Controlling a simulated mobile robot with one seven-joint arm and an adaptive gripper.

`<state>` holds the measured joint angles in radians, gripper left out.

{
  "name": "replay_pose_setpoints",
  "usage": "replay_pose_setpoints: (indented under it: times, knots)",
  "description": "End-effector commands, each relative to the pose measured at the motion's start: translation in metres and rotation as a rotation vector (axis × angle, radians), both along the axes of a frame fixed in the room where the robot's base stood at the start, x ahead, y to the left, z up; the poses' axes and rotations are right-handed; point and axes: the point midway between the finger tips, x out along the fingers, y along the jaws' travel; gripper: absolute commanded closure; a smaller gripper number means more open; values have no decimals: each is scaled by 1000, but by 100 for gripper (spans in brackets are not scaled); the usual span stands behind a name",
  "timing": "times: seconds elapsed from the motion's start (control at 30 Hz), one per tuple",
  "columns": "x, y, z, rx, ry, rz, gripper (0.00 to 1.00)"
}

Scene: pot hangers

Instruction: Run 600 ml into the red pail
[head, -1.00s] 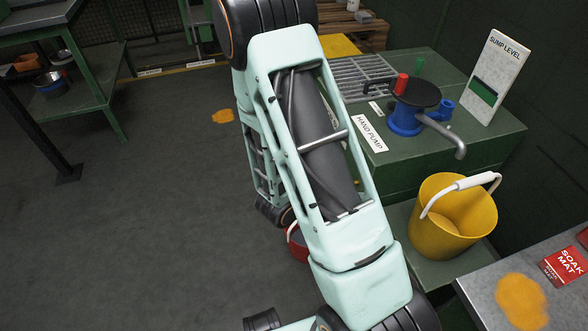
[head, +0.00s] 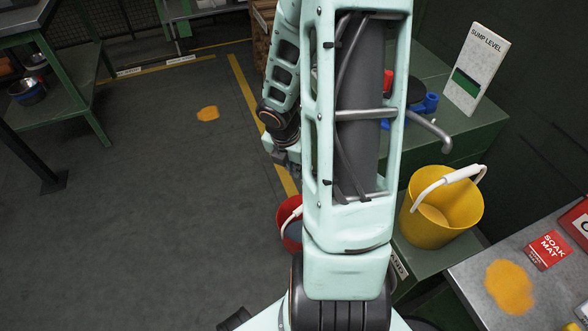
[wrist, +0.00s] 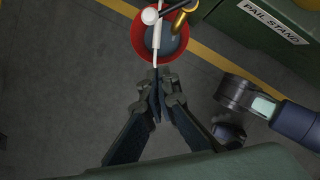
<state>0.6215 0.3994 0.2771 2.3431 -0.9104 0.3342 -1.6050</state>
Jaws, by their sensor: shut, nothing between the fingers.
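The red pail (head: 283,212) is partly hidden behind my arm in the head view, with its white handle and grey-blue inside showing. In the wrist view the red pail (wrist: 137,42) is at the top, with the handle's white grip across its opening. A brass spout-like part (wrist: 181,18) and a dark rod overlap its upper right; how they connect is out of frame. My gripper (wrist: 157,97) is shut and empty, its fingertips just below the pail's rim in the picture. It also shows in the head view (head: 284,158). I cannot tell the water amount.
A yellow pail (head: 455,210) stands below the blue hand pump's grey spout (head: 430,130), right of my arm. A sump level board (head: 475,70) stands behind. A soak mat packet (head: 547,250) lies on the grey table. Open floor lies left.

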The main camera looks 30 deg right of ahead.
Motion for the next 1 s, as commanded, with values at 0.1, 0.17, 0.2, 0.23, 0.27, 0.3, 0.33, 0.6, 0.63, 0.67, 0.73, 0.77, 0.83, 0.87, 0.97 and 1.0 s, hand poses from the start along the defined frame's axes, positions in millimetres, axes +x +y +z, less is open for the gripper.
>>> replay_pose_setpoints:
  times: [0.1, 0.17, 0.2, 0.23, 0.27, 0.3, 0.33, 0.6, 0.63, 0.67, 0.73, 0.77, 0.83, 0.87, 0.97, 1.0]
  knots:
    - [2, -3, -23, 1, 2, -1, 100]
    - [3, -6, -33, -1, 3, 0, 100]
    - [4, -7, -41, 0, 4, 0, 100]
    - [4, -8, -46, 0, 4, -1, 100]
    - [5, -9, -51, 0, 4, -1, 100]
    - [6, -11, -57, 0, 4, -1, 100]
    - [6, -12, -62, 0, 4, -1, 100]
    - [15, -28, -87, -2, 1, -5, 100]
    - [17, -32, -85, -1, 0, -5, 100]
    - [19, -35, -85, -1, 0, -5, 100]
    - [22, -41, -84, -1, 2, -5, 100]
    - [23, -43, -84, -2, 3, -4, 100]
    - [26, -48, -82, -1, 2, -4, 100]
    - [27, -49, -82, -1, 1, -3, 100]
    - [29, -53, -81, -1, 3, -1, 100]
    - [29, -54, -81, -1, 4, -1, 100]
